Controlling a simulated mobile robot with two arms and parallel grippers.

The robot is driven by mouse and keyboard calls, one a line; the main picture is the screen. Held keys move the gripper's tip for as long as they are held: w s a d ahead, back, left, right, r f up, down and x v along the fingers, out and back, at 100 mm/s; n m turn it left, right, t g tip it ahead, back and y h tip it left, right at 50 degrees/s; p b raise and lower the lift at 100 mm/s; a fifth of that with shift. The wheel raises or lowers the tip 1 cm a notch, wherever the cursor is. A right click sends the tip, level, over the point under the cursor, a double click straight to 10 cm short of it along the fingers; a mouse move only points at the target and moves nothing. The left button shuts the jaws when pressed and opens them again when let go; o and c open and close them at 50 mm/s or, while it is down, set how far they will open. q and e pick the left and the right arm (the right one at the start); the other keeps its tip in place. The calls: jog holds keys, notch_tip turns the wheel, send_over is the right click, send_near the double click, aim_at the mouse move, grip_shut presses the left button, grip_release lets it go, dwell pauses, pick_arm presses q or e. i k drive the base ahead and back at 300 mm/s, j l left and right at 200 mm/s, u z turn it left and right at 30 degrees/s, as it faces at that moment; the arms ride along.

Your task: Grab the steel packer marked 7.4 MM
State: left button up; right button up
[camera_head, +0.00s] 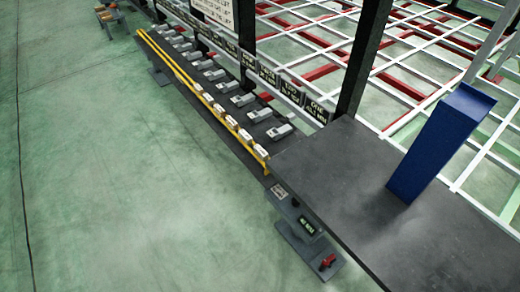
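Several grey steel packers lie in a row along a long dark shelf (222,108). The nearest is a grey packer (280,131) at the right end of the row, and the others run away to the upper left. Black signs with pale lettering (316,109) stand behind the row, and small white tags (261,152) sit along the yellow front rail (217,101). The lettering is too small to read surely, so I cannot tell which packer is marked 7.4 MM. Neither of my grippers is in view.
A dark table (350,190) adjoins the shelf's near end, with a tall blue block (440,143) on it. A black post (363,55) rises behind. A grey stand with a red part (327,262) is below. The green floor (110,170) at left is clear.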

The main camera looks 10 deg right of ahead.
aim_at(243, 135)
jog(key=i+j, duration=0.65)
jog(key=i, duration=0.1)
